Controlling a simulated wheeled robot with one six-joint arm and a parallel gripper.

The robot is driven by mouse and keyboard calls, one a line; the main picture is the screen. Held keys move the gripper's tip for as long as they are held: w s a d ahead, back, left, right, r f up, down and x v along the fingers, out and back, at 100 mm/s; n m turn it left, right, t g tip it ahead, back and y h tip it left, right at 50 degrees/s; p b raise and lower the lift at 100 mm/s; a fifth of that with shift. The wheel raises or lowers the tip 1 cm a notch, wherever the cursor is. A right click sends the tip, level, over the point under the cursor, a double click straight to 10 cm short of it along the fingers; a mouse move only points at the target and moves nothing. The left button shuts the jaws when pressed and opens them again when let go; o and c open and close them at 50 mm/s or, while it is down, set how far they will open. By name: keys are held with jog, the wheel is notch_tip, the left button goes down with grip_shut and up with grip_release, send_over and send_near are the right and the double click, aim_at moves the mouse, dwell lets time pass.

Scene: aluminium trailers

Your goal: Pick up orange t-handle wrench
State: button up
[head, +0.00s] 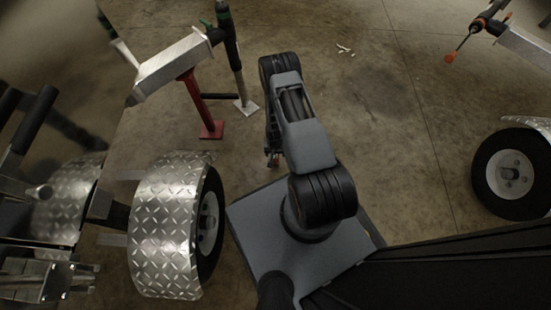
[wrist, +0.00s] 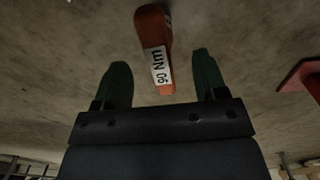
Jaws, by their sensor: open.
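The orange t-handle wrench (wrist: 153,28) shows in the wrist view as an orange bar with a white "90 Nm" label. It extends from the top edge down between the two dark green fingers of my gripper (wrist: 161,58). The fingers are spread, with a clear gap on each side of the bar, and neither appears to touch it. The crosswise part of the wrench is not visible. In the head view my gripper (head: 272,157) hangs below my arm and is mostly hidden, so the wrench cannot be made out there.
A trailer with a diamond-plate fender (head: 165,225) and wheel stands at left. A silver beam (head: 172,64) with a red support leg (head: 201,103) is behind it. Another wheel (head: 510,174) is at right. Small white pieces (head: 345,49) lie on the open concrete floor.

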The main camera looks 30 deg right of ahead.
notch_tip(320, 180, down, 5)
jog(key=b, duration=0.3)
jog(key=shift+f, duration=0.1)
grip_shut()
dwell(0.4)
